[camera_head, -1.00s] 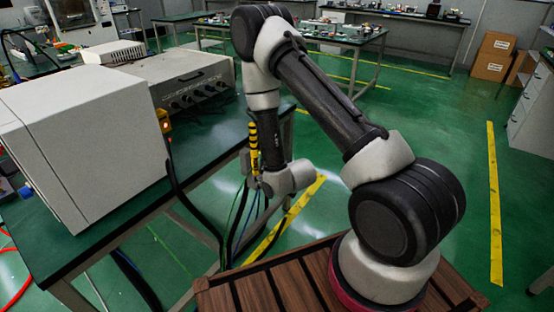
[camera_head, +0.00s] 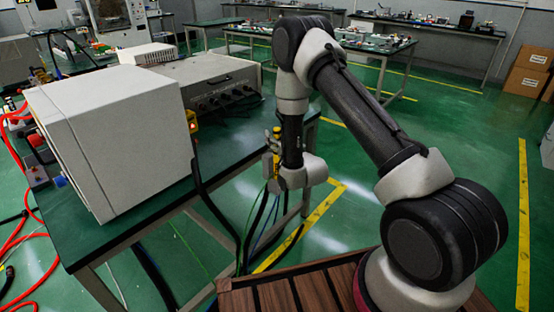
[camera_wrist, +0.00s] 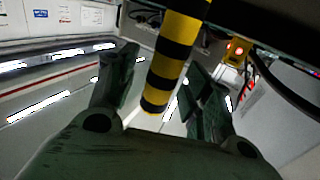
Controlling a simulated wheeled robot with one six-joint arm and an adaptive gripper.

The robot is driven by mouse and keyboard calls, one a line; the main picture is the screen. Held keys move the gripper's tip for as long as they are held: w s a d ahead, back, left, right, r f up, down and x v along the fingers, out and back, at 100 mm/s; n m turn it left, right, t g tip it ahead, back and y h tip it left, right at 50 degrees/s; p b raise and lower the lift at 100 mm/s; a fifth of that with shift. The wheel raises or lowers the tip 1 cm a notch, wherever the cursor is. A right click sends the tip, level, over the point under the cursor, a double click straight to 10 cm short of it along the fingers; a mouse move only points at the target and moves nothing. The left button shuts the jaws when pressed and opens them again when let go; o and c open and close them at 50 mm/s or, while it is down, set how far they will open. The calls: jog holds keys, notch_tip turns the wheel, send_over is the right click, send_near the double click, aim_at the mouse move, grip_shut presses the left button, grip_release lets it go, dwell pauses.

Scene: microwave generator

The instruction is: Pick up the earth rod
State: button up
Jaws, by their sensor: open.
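The earth rod, striped yellow and black (camera_wrist: 179,52), hangs down from the top of the wrist view, its lower end between the two fingers of my gripper (camera_wrist: 158,62). The fingers stand apart on either side of it, and I see no clear contact. In the head view my gripper (camera_head: 272,143) is beside the green table's right edge, partly hidden by my own wrist. Only a small yellow part of the rod (camera_head: 277,163) shows there; the rest is hidden.
A white box-shaped unit (camera_head: 115,130) and a grey instrument with knobs (camera_head: 205,82) stand on the green table (camera_head: 225,145). Cables (camera_head: 243,230) hang below its edge. A small orange-lit box (camera_wrist: 236,50) is right of the rod. Open floor lies to the right.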

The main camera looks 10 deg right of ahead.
jog(key=shift+w, duration=0.15)
jog(key=shift+c, duration=0.4)
grip_shut()
jog(key=shift+r, duration=0.15)
notch_tip(320, 180, up, 12)
jog(key=shift+r, duration=0.15)
dwell(0.3)
